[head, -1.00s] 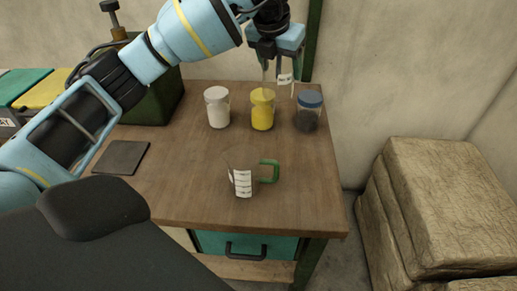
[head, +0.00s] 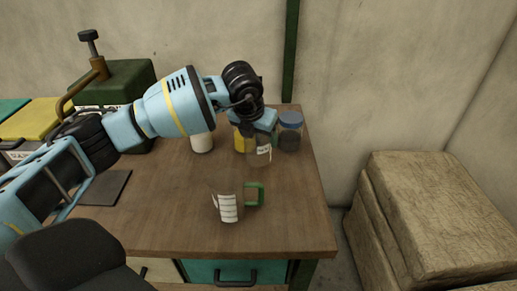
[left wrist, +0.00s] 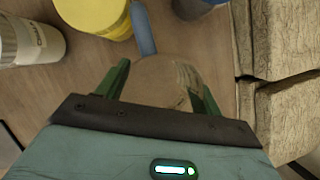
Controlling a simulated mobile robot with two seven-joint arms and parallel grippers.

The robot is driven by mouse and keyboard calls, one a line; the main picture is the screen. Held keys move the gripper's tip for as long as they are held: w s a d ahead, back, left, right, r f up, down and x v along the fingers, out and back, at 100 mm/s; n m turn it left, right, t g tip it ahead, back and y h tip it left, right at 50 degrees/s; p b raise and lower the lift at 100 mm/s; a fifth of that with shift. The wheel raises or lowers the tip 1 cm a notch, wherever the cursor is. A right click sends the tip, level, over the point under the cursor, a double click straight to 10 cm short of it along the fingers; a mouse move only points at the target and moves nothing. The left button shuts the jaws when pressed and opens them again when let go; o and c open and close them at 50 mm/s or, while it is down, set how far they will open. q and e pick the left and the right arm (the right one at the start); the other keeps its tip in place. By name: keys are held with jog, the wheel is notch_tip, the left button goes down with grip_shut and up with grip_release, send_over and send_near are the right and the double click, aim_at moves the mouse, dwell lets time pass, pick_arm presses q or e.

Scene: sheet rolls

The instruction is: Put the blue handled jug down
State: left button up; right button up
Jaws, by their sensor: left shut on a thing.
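The blue handled jug is clear, with a white label, and hangs below my left gripper in the head view (head: 258,155). In the left wrist view the jug (left wrist: 160,75) sits between the green fingers of my left gripper (left wrist: 160,92), which is shut on it. Its blue handle (left wrist: 143,30) points away from the gripper. The jug is in front of the yellow jar (head: 239,142) in the head view; I cannot tell whether its base touches the table (head: 170,215). My right gripper is not in view.
A clear jug with a green handle (head: 254,194) stands nearer the front edge. A white jar (head: 202,143) and a blue-lidded jar (head: 290,131) stand at the back. A dark flat plate (head: 105,187) lies at left. The front right of the table is clear.

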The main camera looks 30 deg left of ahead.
pick_arm(q)
jog(key=shift+f, duration=2.2)
jog(key=shift+f, duration=0.15)
jog(key=o, duration=1)
jog(key=shift+o, duration=0.2)
